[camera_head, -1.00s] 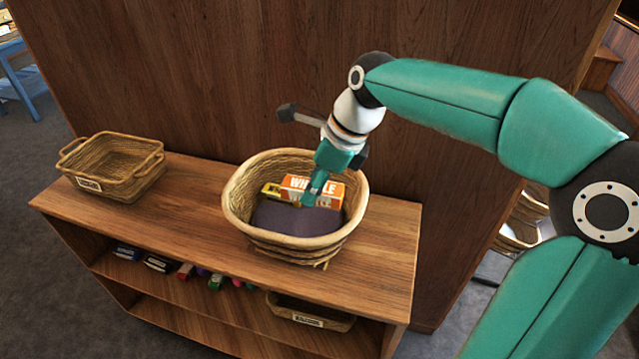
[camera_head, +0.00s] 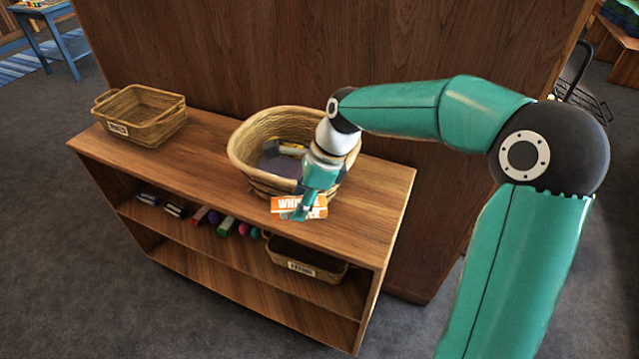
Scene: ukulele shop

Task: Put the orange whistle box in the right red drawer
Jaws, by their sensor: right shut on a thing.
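The orange and white whistle box (camera_head: 288,205) is in front of the round wicker basket (camera_head: 243,150) on the wooden shelf unit. My right gripper (camera_head: 305,205) is shut on the box and partly covers its lettering. I cannot tell whether the box touches the shelf top or the basket's side. My left gripper does not show. No red drawer shows in this view.
The shelf top (camera_head: 375,205) is bare to the right. A rectangular wicker basket (camera_head: 140,115) stands at its left end. Lower shelves hold small coloured items (camera_head: 215,217) and a labelled basket (camera_head: 305,262). A wooden panel (camera_head: 250,60) rises behind.

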